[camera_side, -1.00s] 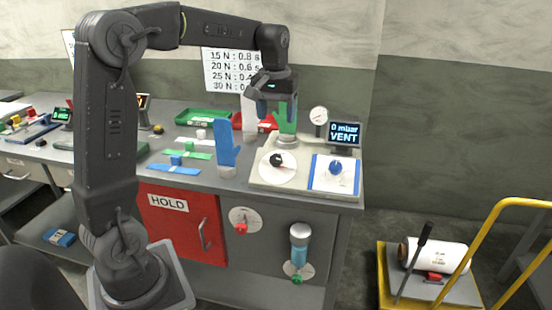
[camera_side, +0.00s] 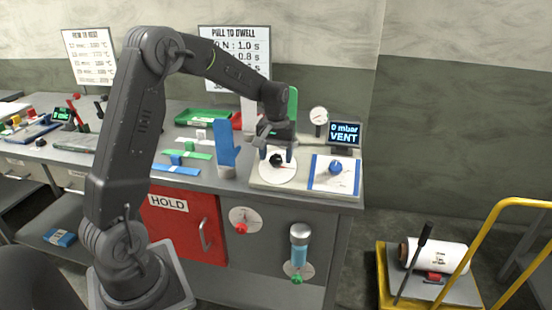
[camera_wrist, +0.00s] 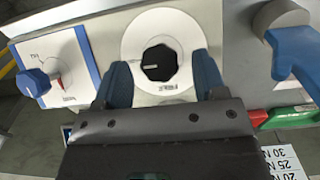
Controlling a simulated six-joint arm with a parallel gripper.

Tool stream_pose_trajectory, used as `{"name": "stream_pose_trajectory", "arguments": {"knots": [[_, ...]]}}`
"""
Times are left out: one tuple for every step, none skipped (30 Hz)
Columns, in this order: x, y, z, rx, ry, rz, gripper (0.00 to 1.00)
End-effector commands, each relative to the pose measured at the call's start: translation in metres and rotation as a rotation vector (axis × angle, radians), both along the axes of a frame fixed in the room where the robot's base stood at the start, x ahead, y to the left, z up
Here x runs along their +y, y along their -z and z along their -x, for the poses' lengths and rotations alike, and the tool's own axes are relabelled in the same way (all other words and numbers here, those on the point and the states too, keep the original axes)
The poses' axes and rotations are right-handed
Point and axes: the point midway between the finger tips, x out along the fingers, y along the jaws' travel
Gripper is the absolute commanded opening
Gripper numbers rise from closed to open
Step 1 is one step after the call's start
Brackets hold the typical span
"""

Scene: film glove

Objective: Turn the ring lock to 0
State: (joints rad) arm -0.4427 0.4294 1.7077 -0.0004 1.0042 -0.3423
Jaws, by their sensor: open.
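The black many-sided knob (camera_wrist: 160,63) sits on a round white dial (camera_wrist: 135,38), with a white pointer line across its top that points left in the wrist view. I take this knob for the ring lock; its small label is too blurred to read. In the side view the knob (camera_side: 276,160) and its white dial (camera_side: 276,176) are on the pale panel at the bench's right. My gripper (camera_wrist: 162,70) is open, its blue fingers on either side of the near part of the knob. I cannot tell whether they touch it.
A blue knob (camera_side: 336,167) on a blue-edged white plate is right of the dial. A blue glove form (camera_side: 228,150) stands to the left and a green one (camera_side: 293,103) behind my gripper. A gauge (camera_side: 318,115) and a VENT display (camera_side: 344,133) stand behind.

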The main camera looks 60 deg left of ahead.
Motion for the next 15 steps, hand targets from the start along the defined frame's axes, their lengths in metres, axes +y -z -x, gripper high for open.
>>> {"name": "stream_pose_trajectory", "arguments": {"knots": [[-0.0002,0.0059,0.0004,0.002,0.0,0.001,0.65],[-0.0003,0.0083,0.0006,0.003,0.0,0.001,0.65],[-0.0002,0.0107,0.0005,0.002,0.0,0.001,0.65],[-0.0002,0.012,0.0003,0.001,0.0,0.001,0.65],[-0.0001,0.0131,0.0003,0.001,0.0,0.001,0.65],[-0.0001,0.014,0.0002,0.0,0.0,0.0,0.65],[-0.0001,0.0144,0.0002,0.0,0.0,0.0,0.65],[-0.0001,0.0147,0.0002,0.0,0.0,0.0,0.65],[-0.0001,0.0148,0.0002,0.0,0.0,0.0,0.65],[-0.0001,0.0148,0.0002,0.0,0.0,0.0,0.65],[-0.0001,0.0147,0.0002,0.0,0.0,0.0,0.65],[-0.0001,0.0147,0.0002,0.0,0.0,0.0,0.65],[-0.0001,0.0146,0.0002,0.0,0.0,0.0,0.65],[-0.0001,0.0146,0.0002,0.0,0.0,0.0,0.65],[-0.0001,0.0146,0.0002,0.0,0.0,0.0,0.61]]}}
